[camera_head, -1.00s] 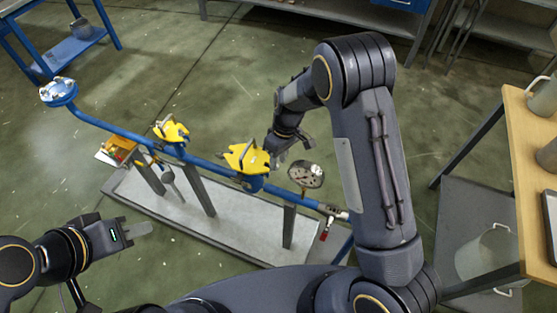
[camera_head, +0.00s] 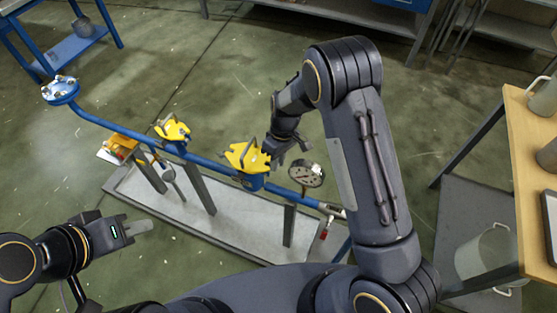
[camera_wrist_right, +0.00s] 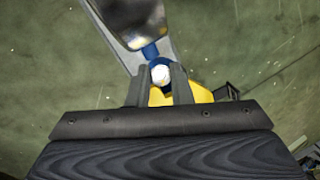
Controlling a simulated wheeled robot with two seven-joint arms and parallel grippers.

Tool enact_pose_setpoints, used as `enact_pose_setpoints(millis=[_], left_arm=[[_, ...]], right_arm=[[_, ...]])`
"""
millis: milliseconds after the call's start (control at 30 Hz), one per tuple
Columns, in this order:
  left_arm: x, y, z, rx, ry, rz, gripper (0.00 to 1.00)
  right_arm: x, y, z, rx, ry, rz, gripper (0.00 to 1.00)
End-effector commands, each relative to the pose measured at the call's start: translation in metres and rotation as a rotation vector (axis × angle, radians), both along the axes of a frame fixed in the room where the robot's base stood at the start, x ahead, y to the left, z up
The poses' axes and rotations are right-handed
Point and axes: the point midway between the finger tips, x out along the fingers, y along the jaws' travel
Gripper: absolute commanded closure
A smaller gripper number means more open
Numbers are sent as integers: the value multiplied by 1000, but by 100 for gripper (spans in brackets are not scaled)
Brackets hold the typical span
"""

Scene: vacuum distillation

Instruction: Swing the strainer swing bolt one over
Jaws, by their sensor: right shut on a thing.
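Two yellow-capped strainers stand on the blue pipe (camera_head: 120,134): one with the nearer yellow cap (camera_head: 243,157), one with the farther yellow cap (camera_head: 173,130). My right gripper (camera_head: 272,158) is at the right side of the nearer cap. In the right wrist view my right gripper (camera_wrist_right: 161,82) is shut on a small white round-ended piece (camera_wrist_right: 160,74), which looks like a swing bolt end. Yellow metal (camera_wrist_right: 200,94) shows behind the fingers. The bolt's lower part is hidden. My left gripper (camera_head: 140,228) is empty at lower left, seen side-on; its opening is unclear.
A pressure gauge (camera_head: 307,174) stands just right of my right gripper and looms large in the wrist view (camera_wrist_right: 135,22). A blue flange (camera_head: 60,90) ends the pipe at left. A grey tray (camera_head: 230,228) lies below. A wooden table (camera_head: 520,170) stands at right.

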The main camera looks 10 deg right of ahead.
Motion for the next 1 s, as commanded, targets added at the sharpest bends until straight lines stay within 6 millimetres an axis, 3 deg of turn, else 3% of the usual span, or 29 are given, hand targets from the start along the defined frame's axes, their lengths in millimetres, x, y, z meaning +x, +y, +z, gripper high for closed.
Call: enact_pose_setpoints(millis=[333, 1000], left_arm=[[0, 0, 11, 0, 0, 0, 70], [0, 0, -9, 0, 0, 0, 70]], right_arm=[[9, 14, 5, -183, 121, 6, 100], [24, 35, 6, -480, 322, 1, 100]])
